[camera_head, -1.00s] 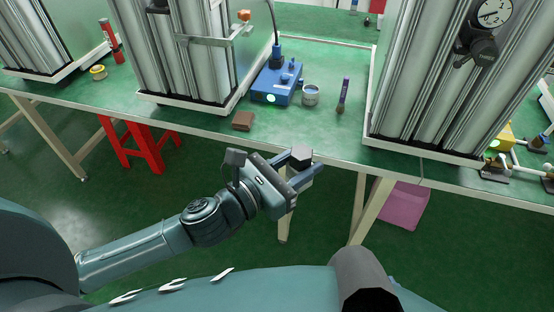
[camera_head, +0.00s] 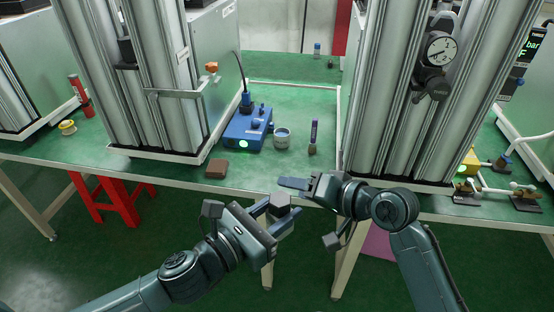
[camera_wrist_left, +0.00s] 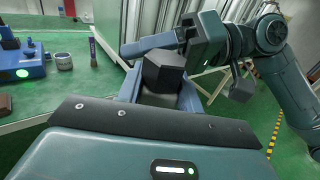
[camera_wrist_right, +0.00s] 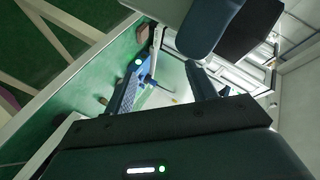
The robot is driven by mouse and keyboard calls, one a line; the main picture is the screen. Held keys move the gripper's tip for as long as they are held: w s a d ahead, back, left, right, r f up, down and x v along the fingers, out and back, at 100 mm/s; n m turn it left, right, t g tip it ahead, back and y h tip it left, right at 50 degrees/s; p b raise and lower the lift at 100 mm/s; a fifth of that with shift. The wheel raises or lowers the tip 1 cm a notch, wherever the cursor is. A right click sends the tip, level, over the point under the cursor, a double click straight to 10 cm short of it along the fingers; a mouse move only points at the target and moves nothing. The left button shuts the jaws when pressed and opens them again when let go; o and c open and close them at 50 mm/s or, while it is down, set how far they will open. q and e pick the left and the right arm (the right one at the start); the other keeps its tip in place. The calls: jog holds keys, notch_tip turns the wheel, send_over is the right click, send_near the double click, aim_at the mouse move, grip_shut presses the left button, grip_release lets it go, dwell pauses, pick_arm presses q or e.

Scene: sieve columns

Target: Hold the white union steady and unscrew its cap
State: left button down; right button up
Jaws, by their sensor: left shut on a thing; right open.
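The union stands upright between the fingers of my left gripper (camera_head: 271,216), which is shut on its pale body (camera_head: 286,231). Its dark hexagonal cap (camera_head: 280,203) sticks up above the fingers, and the cap also shows in the left wrist view (camera_wrist_left: 165,71). The fingers hide much of the body. My right gripper (camera_head: 305,188) is open and empty. It is just beyond and to the right of the cap in the head view, with no clear contact visible. In the right wrist view, large dark and blue-grey shapes at the top are too close to identify.
The green table (camera_head: 270,168) lies beyond both grippers. On it stand a blue device (camera_head: 247,126), a metal cup (camera_head: 282,138), a purple-topped brush (camera_head: 313,137) and a brown block (camera_head: 216,169). Tall sieve columns rise on both sides.

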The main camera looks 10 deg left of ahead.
jog(key=s+a+r+n+g+h, duration=0.3)
jog(key=s+a+r+n+g, duration=0.35)
jog(key=a+r, duration=0.35)
notch_tip(320, 180, up, 2)
jog(key=n+h, duration=0.2)
jog(key=h, duration=0.5)
send_over(275, 201)
jog(key=shift+w+a+g, duration=0.2)
jog(key=shift+a+g, duration=0.15)
jog(key=shift+a, duration=0.1)
jog(key=shift+w+d+r+m+h, duration=0.15)
jog(key=shift+d+r+m+h, duration=0.15)
jog(key=shift+d+h, duration=0.25)
jog(key=shift+f, duration=3.95)
jog(key=shift+c, duration=0.3)
jog(key=c, duration=1)
jog(key=shift+s+a+n, duration=0.1)
jog(key=shift+s+n, duration=0.05)
jog(key=shift+n, duration=0.8)
jog(key=shift+s+n, duration=0.15)
jog(key=shift+n, duration=0.75)
